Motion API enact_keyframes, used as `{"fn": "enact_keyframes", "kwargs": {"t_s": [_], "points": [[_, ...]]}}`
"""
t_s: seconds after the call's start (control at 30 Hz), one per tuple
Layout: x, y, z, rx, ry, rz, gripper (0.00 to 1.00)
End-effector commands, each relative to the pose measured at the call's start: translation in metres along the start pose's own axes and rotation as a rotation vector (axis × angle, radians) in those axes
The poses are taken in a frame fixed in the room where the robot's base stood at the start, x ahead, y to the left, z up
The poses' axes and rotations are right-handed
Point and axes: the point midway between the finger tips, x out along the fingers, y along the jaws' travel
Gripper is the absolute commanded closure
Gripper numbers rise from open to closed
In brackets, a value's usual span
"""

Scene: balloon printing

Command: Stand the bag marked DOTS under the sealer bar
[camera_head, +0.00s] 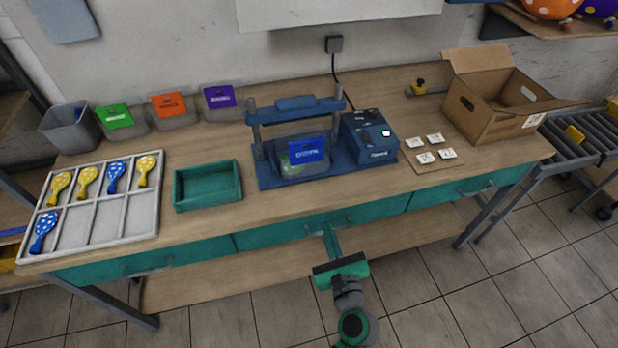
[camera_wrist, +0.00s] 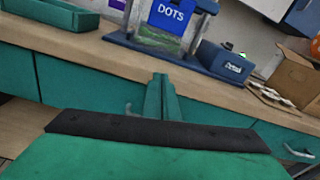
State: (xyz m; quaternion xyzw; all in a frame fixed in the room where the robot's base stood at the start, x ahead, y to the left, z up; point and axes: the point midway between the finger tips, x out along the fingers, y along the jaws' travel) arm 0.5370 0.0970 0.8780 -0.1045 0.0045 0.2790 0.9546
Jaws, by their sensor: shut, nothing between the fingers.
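The bag marked DOTS (camera_head: 309,150) has a blue header and a clear lower part with something green in it. It stands at the sealer, between its two posts and under the sealer bar (camera_head: 295,103); its header leans a little. In the wrist view the DOTS bag (camera_wrist: 172,16) shows at the top, with its label readable. My gripper (camera_head: 329,232) is shut and empty in front of the table edge, below and apart from the bag. Its closed fingers also show in the wrist view (camera_wrist: 160,82).
Bags with green (camera_head: 115,116), orange (camera_head: 169,105) and purple (camera_head: 220,97) headers stand at the back left. A green tray (camera_head: 207,186) and a white divided tray (camera_head: 144,222) with patterned balloons lie left. A cardboard box (camera_head: 490,110) and small cards (camera_head: 434,138) are right.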

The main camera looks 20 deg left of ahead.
Motion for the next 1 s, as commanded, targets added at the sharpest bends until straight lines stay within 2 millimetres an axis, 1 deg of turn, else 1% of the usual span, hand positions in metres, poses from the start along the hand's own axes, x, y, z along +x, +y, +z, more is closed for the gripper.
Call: {"fn": "enact_keyframes", "kwargs": {"t_s": [0.03,0.1,0.2,0.37,0.47,0.8,1.0], "points": [[0.008,-0.003,0.011,0.056,-0.028,0.022,1.0],[0.014,-0.004,0.021,0.124,-0.052,0.05,1.0],[0.02,-0.005,0.029,0.18,-0.071,0.075,1.0],[0.032,-0.004,0.034,0.199,-0.078,0.086,1.0],[0.046,-0.003,0.034,0.197,-0.078,0.085,1.0],[0.109,0.002,0.04,0.195,-0.077,0.084,1.0],[0.14,0.004,0.042,0.195,-0.077,0.083,1.0]]}}
